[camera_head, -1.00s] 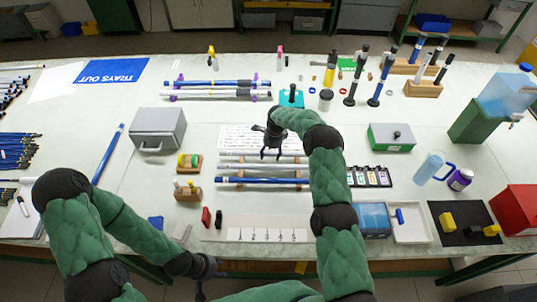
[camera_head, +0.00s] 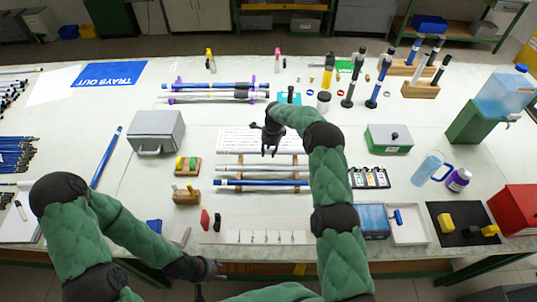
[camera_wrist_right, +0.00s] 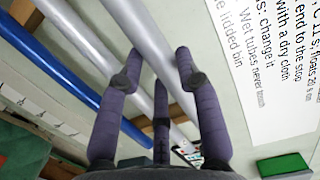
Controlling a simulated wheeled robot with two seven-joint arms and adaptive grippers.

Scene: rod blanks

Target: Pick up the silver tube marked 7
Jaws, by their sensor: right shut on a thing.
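My right gripper (camera_head: 270,150) reaches down over the back of the tube rack (camera_head: 240,160). In the right wrist view its purple fingers (camera_wrist_right: 158,75) are shut on a silver tube (camera_wrist_right: 157,35), one finger on each side. A second silver tube (camera_wrist_right: 100,40) lies alongside, outside the fingers, and a blue tube (camera_wrist_right: 65,65) lies beyond it. No number on the held tube can be read. Whether it is clear of the rack cannot be told. My left gripper (camera_head: 208,272) hangs at the table's front edge, away from the tubes; its fingers are not clear.
A printed sheet (camera_head: 232,137) lies just behind the rack. A green box (camera_head: 388,138) and a tray of coloured pieces (camera_head: 369,178) stand to the right of my right arm.

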